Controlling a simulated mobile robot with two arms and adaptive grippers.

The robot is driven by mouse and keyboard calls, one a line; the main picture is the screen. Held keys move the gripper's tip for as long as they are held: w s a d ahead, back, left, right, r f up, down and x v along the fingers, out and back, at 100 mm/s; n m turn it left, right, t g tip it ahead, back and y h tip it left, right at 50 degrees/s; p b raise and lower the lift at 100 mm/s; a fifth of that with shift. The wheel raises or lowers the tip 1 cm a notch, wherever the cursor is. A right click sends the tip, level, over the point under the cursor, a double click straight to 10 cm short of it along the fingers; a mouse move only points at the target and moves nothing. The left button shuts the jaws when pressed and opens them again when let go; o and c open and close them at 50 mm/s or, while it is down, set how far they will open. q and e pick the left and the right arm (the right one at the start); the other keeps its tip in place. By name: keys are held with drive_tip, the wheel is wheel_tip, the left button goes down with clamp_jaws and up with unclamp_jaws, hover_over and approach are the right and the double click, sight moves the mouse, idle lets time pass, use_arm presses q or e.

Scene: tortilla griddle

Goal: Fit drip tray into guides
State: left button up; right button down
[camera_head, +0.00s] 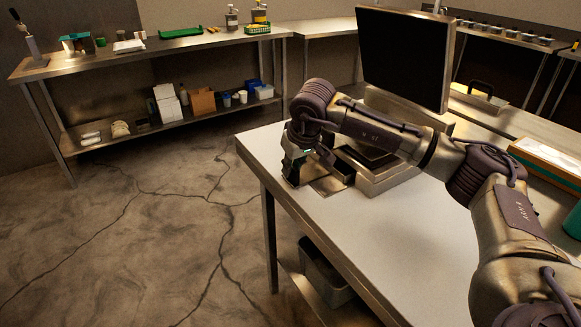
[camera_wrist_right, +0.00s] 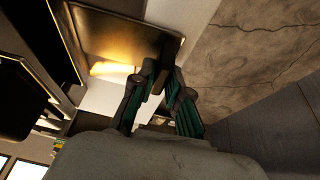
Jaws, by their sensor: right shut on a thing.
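The griddle (camera_head: 385,182) is a low metal box on the near steel table, partly hidden behind my right arm. The drip tray (camera_head: 328,184) is a shallow metal tray at the griddle's left side, near the table's far-left corner. My right gripper (camera_head: 292,170) is at the tray's outer end, shut on it. In the right wrist view the tray (camera_wrist_right: 115,38) is a brownish metal pan with a bright reflection, and the gripper (camera_wrist_right: 160,78) closes at its edge. The guides are hidden, so I cannot tell how the tray sits against them. My left gripper is out of view.
The near table (camera_head: 345,240) has clear room at its front. A dark upright panel (camera_head: 405,55) stands behind the griddle. A grey bin (camera_head: 325,272) sits below the table. A back bench (camera_head: 150,52) with shelf goods stands across the cracked floor.

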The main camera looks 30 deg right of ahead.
drive_tip(key=shift+w+d+r, duration=0.1)
drive_tip(key=shift+d, duration=1.7)
idle(2.0)
drive_tip(key=c, duration=1.1)
unclamp_jaws()
drive_tip(key=shift+d, duration=0.15)
drive_tip(key=v, duration=1.2)
drive_tip(key=shift+p, duration=0.3)
